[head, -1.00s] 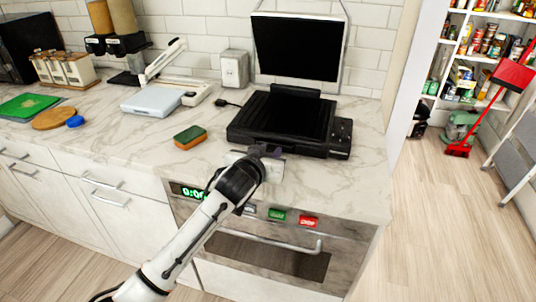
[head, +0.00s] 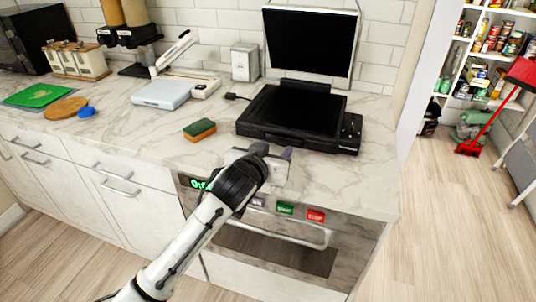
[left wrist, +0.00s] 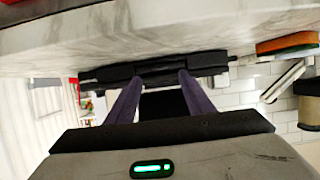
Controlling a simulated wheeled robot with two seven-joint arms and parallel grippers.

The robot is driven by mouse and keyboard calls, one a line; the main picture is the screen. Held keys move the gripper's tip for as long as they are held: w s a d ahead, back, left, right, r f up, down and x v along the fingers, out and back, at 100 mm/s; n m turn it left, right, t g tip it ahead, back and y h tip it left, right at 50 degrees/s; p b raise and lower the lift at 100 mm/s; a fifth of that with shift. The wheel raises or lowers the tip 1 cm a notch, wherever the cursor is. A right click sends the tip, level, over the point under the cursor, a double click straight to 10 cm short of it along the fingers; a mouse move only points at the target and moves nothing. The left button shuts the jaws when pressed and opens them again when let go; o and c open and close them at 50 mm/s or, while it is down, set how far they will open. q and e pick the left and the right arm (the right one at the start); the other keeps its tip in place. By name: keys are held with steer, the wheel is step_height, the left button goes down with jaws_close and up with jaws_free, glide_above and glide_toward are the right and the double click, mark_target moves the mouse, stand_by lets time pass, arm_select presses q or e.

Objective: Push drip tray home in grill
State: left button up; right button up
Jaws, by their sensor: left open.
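The grill (head: 292,112) is a flat black appliance with its lid raised, on the marble counter. Its black front shows in the left wrist view (left wrist: 105,74), where the picture is upside down. A slightly distinct middle section of that front may be the drip tray (left wrist: 160,69); I cannot tell how far out it sits. My left gripper (head: 272,152) is just in front of the grill's front edge, near counter height. Its two purple-grey fingers are apart with nothing visible between them, pointing at the grill front in the left wrist view (left wrist: 155,90). My right gripper is not in view.
A green-and-orange sponge (head: 199,130) lies on the counter left of the grill. A white scale-like device (head: 161,94) and a toaster-like box (head: 245,62) stand farther back. An oven front with a handle (head: 270,231) lies below the counter edge.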

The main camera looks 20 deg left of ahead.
arm_select(q)
steer(key=v, duration=0.5)
steer(key=shift+s+r, duration=0.1)
steer(key=shift+s, duration=0.1)
steer(key=s+f, duration=0.2)
steer(key=s+a+f+g, duration=0.1)
steer(key=s+f, duration=0.1)
steer(key=s+f+g, duration=0.1)
steer(key=s+f, duration=0.1)
steer(key=shift+a+f, duration=0.3)
steer(key=shift+f, duration=0.1)
steer(key=s+a+f+g, duration=0.1)
steer(key=s+f+g, duration=0.25)
steer(key=s, duration=0.55)
steer(key=s+a+f+m+g, duration=0.1)
steer(key=s+a+f+g, duration=0.1)
steer(key=s+f, duration=0.5)
steer(key=s+a+f+g, duration=0.1)
steer(key=s+f+g, duration=0.1)
steer(key=s, duration=0.9)
steer(key=w+d+f+t+h, duration=0.2)
steer(key=w+d+f+t, duration=0.1)
steer(key=f, duration=0.9)
steer(key=shift+d+f+m+t, duration=0.2)
steer(key=shift+d+m+t, duration=0.1)
steer(key=shift+d+t, duration=0.45)
steer(key=shift+w, duration=0.1)
